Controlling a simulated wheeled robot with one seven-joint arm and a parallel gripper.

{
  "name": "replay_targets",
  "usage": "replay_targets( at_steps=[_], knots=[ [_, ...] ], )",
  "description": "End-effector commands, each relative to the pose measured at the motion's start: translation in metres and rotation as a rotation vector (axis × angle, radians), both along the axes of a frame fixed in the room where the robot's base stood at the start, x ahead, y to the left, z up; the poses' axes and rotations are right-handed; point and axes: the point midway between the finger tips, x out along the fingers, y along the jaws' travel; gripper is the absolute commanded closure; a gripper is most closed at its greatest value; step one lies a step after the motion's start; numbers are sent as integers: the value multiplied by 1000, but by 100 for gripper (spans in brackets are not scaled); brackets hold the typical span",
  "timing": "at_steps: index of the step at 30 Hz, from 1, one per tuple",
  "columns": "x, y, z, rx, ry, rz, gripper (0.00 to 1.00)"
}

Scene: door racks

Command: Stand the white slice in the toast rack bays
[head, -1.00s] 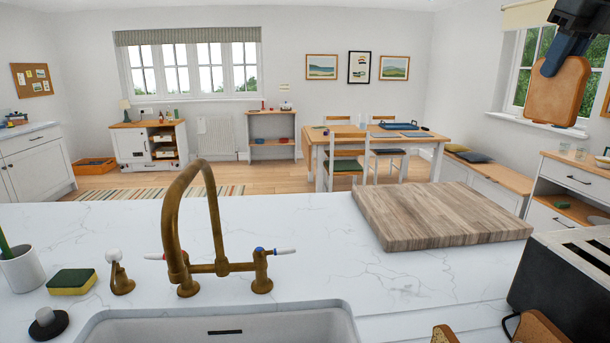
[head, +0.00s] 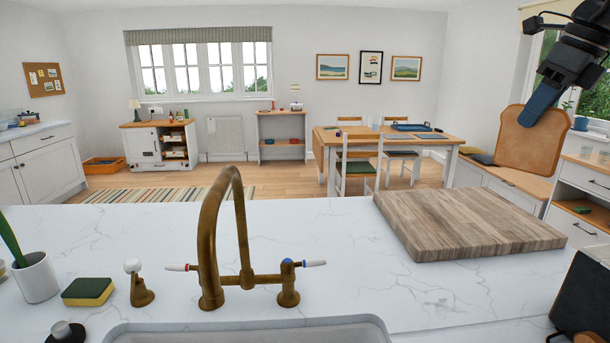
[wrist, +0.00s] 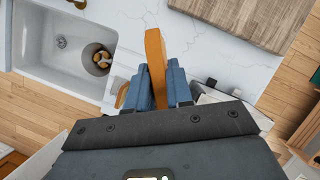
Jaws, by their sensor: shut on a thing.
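A tan slice of bread with a darker crust (head: 532,142) hangs upright in the air at the upper right of the head view, above the counter. My gripper (head: 541,104) is shut on its top edge. In the wrist view the slice shows edge-on (wrist: 154,55) between the blue fingers of my gripper (wrist: 160,86). A second piece with an orange-brown edge (wrist: 122,96) shows beside the left finger, partly hidden. I cannot make out the toast rack in either current view.
A dark toaster (head: 584,296) stands at the right edge. A wooden board (head: 460,222) lies on the marble counter (head: 330,235). A brass tap (head: 210,250) rises behind the sink (wrist: 60,35). The counter between tap and board is clear.

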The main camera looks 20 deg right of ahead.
Motion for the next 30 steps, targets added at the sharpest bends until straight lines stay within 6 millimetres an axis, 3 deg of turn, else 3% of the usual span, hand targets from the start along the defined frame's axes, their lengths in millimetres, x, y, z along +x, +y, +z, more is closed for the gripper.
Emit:
replay_targets(
  at_steps=[30],
  knots=[
    [12, 271, -330, 5, 6, 2111, 100]
  ],
)
